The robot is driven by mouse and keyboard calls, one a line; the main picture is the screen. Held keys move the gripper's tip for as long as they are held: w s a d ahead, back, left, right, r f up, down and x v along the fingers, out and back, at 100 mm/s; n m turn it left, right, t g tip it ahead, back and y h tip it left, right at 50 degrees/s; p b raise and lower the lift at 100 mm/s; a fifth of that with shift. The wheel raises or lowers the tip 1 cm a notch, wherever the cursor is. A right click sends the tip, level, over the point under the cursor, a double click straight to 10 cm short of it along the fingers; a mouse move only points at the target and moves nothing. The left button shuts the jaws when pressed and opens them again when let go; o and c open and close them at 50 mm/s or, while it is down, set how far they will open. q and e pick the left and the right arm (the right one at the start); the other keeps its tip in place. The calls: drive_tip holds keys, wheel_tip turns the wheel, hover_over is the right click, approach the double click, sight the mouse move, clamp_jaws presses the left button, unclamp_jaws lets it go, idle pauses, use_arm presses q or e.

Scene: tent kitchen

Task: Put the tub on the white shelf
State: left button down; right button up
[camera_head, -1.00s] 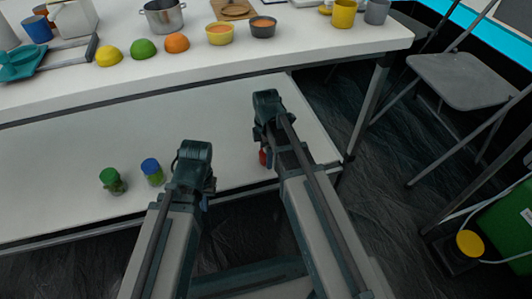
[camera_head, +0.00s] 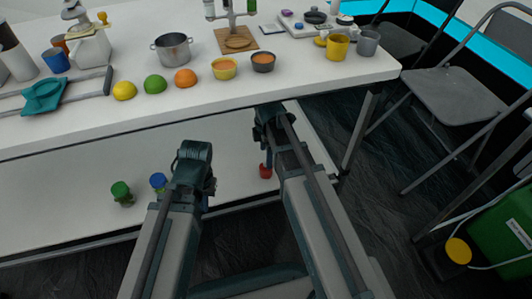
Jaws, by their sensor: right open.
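The white shelf (camera_head: 70,190) is the lower board under the table. No thing is plainly a tub. A yellow tub-like bowl (camera_head: 224,68) and a dark one (camera_head: 262,62), both with orange contents, stand on the table top near its front edge. My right gripper (camera_head: 266,158) is open over the shelf, right above or beside a small red thing (camera_head: 265,171); the arm hides part of this spot. My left gripper (camera_head: 209,196) hangs at the shelf's front edge, its fingers mostly hidden by its wrist.
A green-lidded jar (camera_head: 122,194) and a blue-lidded jar (camera_head: 158,182) stand on the shelf, left of my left gripper. Fruit, a pot (camera_head: 173,47) and cups crowd the table top (camera_head: 200,100). A table leg (camera_head: 358,130) and grey chair (camera_head: 458,92) are right.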

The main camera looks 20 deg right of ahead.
drive_tip(key=shift+s+a+m, duration=0.3)
drive_tip(key=shift+s, duration=0.05)
drive_tip(key=s+a+m+h, duration=0.1)
drive_tip(key=s+a+m, duration=0.9)
drive_tip(key=s+m, duration=0.3)
drive_tip(key=shift+s+m, duration=0.25)
drive_tip(key=shift+m, duration=0.05)
